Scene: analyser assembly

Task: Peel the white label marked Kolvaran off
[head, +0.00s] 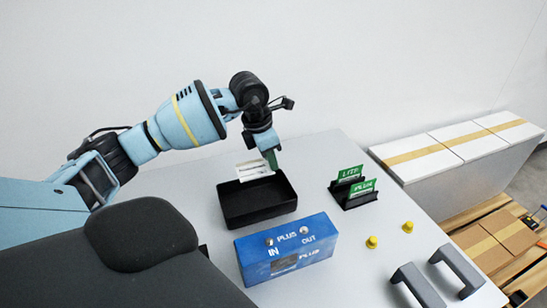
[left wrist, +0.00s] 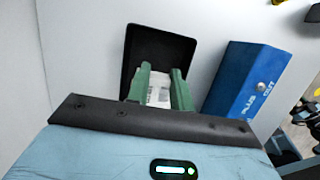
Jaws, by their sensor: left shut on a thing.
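My left gripper (head: 271,160) is shut on a white label (head: 253,170) and holds it over the black tray (head: 235,216), at its back edge. In the left wrist view the label (left wrist: 158,94) shows between the two green fingers (left wrist: 160,84), with the tray (left wrist: 165,48) behind it. The print on the label is too small to read. The blue analyser box (head: 325,240), marked PLUS, IN and OUT, stands in front of the tray, apart from the gripper. Its front has a dark patch (head: 285,264). My right gripper is not in view.
A black holder (head: 345,199) with green LITE (head: 350,173) and PLUS (head: 362,188) cards stands to the right. Two yellow knobs (head: 371,242) and two grey handles (head: 418,286) are at the front right. White boxes (head: 425,163) stand beyond the table's right edge.

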